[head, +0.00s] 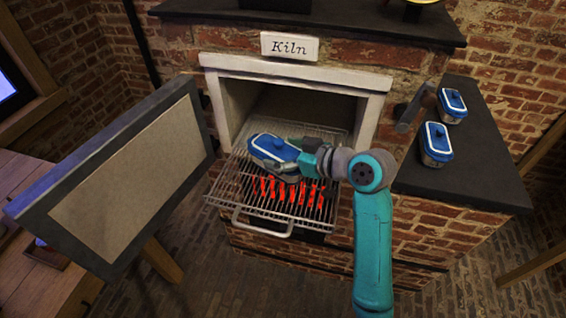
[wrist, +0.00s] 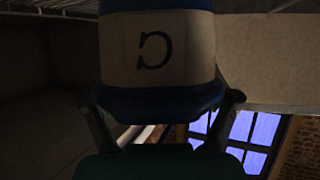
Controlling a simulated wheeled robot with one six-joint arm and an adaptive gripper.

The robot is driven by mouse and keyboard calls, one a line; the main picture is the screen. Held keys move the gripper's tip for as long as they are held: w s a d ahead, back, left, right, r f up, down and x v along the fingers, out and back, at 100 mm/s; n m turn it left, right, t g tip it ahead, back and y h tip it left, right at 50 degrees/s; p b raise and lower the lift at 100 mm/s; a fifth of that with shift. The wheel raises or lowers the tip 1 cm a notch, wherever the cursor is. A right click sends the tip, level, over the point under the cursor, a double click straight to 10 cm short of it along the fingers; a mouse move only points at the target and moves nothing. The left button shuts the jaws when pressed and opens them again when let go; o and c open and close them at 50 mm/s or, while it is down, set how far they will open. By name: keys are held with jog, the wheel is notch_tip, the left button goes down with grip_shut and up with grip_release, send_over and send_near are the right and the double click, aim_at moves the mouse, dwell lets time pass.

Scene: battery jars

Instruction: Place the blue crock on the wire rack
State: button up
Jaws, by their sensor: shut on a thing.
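The blue crock (head: 272,150), with a blue lid and a paler body, is over the wire rack (head: 228,188) at the kiln mouth. My gripper (head: 302,160) is shut on it from the right. I cannot tell whether its base touches the wires. In the wrist view the crock (wrist: 155,50) fills the upper middle, with blue bands and a pale label bearing a dark letter, between my two fingers (wrist: 163,112). The rack's wires show around the crock, and its front handle sticks out below.
The kiln (head: 290,48) stands open behind the rack, and red glowing bars (head: 290,190) show under the wires. Its open door panel (head: 130,175) is at the left. Two similar blue-lidded crocks (head: 436,143) (head: 452,104) stand on the dark ledge (head: 480,175) at the right.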

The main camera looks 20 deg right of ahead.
jog(key=shift+f, duration=1.7)
jog(key=shift+f, duration=0.15)
jog(key=o, duration=1.5)
jog(key=shift+s, duration=0.1)
jog(key=v, duration=1.2)
